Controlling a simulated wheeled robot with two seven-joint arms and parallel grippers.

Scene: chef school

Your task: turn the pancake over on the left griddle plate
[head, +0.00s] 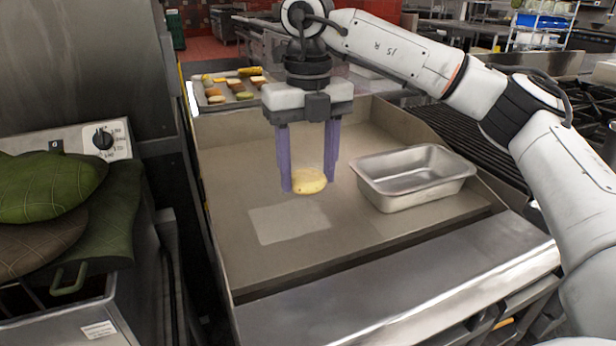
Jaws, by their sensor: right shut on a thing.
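A small round yellow pancake (309,181) is between the purple fingertips of my right gripper (308,186) in the head view. The gripper points straight down and is shut on the pancake. The pancake appears over the griddle plate (250,262), behind a pale rectangular patch (289,223) on it. I cannot tell whether it touches the plate or is held a little above it. My left gripper is not in view.
A metal pan (413,178) stands on the plate to the right. A tray (222,104) with several food pieces lies behind the griddle. Green and brown oven mitts (45,187) are at the left. The plate's front left is clear.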

